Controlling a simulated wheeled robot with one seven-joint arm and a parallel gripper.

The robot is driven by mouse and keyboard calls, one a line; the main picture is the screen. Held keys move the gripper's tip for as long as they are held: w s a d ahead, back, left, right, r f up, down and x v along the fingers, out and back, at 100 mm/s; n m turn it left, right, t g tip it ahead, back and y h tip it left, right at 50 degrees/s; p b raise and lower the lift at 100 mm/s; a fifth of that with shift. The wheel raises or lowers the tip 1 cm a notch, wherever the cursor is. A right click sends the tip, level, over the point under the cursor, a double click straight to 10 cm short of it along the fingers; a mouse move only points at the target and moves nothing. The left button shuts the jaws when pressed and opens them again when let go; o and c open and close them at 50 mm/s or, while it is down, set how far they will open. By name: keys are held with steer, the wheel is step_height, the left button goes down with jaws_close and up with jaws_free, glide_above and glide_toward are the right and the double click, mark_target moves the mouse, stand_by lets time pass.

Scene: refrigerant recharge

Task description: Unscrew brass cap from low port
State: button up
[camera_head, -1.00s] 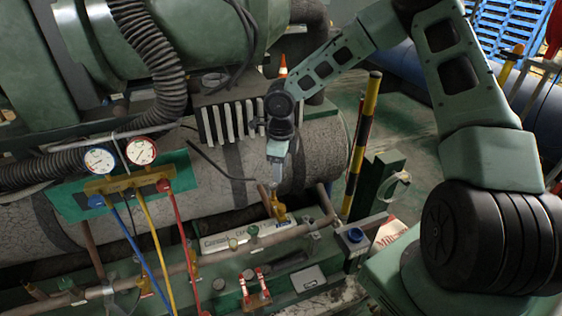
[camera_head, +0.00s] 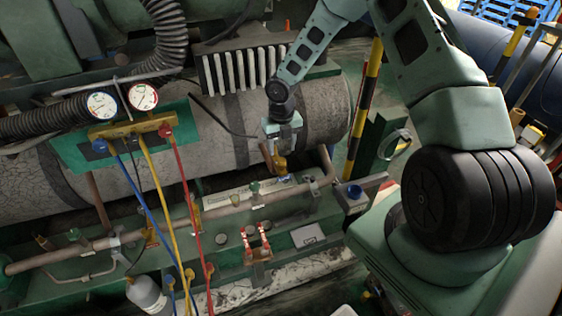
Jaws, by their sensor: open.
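A brass valve fitting (camera_head: 281,165) stands on the pipe end at the right of the green skid, with a blue part (camera_head: 283,178) at its base. My gripper (camera_head: 279,148) points down at this fitting from above, its fingers open and overlapping the upper part of the fitting in the picture. The brass cap cannot be made out apart from the fitting and the fingers. I cannot tell whether the fingers straddle or touch it. The gauge manifold (camera_head: 130,128), with two dials and blue, yellow and red hoses, is at the left.
Red-handled clamps (camera_head: 257,245) stand in front. A large cylinder (camera_head: 185,150) lies behind. A white bottle (camera_head: 147,297) is at lower left.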

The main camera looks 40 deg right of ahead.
mark_target(282, 160)
step_height(282, 160, down, 6)
steer(key=b, duration=0.5)
steer(key=shift+r, duration=0.2)
steer(key=shift+f, duration=0.15)
steer(key=c, duration=1)
